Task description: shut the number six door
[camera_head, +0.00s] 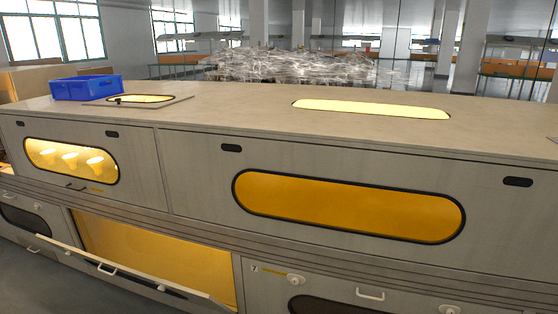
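An open door (130,277) on the lower row is tilted outward, with its top edge away from the cabinet front. A pale handle (107,269) and part of a dark window show along it. Behind it is a bright yellow compartment opening (150,247). No number is readable on this door, but it is directly left of the door marked 7 (300,291). The lower part of the open door is hard to make out. Neither of my grippers is in view.
The shut door marked 7 has a white handle (370,294) and round knobs. Upper panels have lit oval windows (345,207). A blue crate (86,87) stands on the cabinet top (230,105). Grey floor (30,285) shows at lower left.

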